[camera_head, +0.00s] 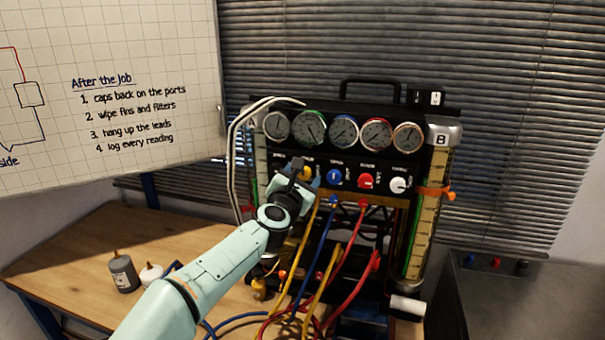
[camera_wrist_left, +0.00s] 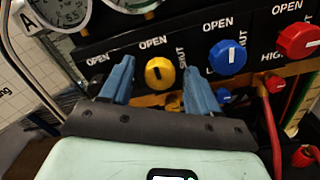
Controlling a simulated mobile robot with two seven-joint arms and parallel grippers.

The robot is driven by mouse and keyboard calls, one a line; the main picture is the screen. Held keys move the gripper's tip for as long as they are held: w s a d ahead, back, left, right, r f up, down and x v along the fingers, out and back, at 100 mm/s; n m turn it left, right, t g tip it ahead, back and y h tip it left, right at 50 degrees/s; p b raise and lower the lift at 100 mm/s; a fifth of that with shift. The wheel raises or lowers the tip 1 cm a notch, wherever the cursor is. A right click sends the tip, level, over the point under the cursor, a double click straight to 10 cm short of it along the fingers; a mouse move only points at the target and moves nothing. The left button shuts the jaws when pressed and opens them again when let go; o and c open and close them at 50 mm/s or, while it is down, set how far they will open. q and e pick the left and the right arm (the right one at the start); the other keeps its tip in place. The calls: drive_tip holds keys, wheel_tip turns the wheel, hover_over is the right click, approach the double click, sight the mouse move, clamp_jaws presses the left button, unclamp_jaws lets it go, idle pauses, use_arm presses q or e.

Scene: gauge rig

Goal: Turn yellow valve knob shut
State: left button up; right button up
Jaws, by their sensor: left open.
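The yellow valve knob (camera_wrist_left: 159,73) sits on the black panel of the gauge rig, below an OPEN label, with a white mark on its face. In the head view the yellow knob (camera_head: 307,173) is partly hidden by my left gripper (camera_head: 294,172). In the left wrist view my left gripper (camera_wrist_left: 157,80) is open, with one blue finger on each side of the yellow knob. I cannot tell how far the fingertips are from the panel. My right gripper is not in view.
A blue knob (camera_head: 335,177), a red knob (camera_head: 365,181) and a white knob (camera_head: 398,185) line up right of the yellow one. Several gauges (camera_head: 343,131) sit above. Yellow, blue and red hoses (camera_head: 345,262) hang below. Bottles (camera_head: 123,272) stand on the wooden table (camera_head: 75,262).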

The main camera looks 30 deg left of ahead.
use_arm(q)
drive_tip(key=c, duration=1)
drive_tip(key=shift+c, duration=0.2)
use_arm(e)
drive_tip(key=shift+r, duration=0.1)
use_arm(q)
drive_tip(key=m, duration=0.4)
drive_tip(key=shift+p, duration=0.35)
drive_tip(key=m+p, duration=0.1)
drive_tip(key=m, duration=0.3)
drive_tip(key=shift+m, duration=0.3)
drive_tip(key=m+p, duration=0.1)
drive_tip(key=m, duration=0.3)
drive_tip(key=shift+m, duration=0.3)
drive_tip(key=m+p, duration=0.1)
drive_tip(key=m, duration=0.3)
drive_tip(key=shift+m, duration=0.3)
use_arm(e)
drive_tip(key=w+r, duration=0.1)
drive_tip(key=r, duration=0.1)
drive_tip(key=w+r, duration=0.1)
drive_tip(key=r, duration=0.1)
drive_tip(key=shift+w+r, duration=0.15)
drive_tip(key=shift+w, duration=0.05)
use_arm(q)
drive_tip(key=shift+f, duration=0.1)
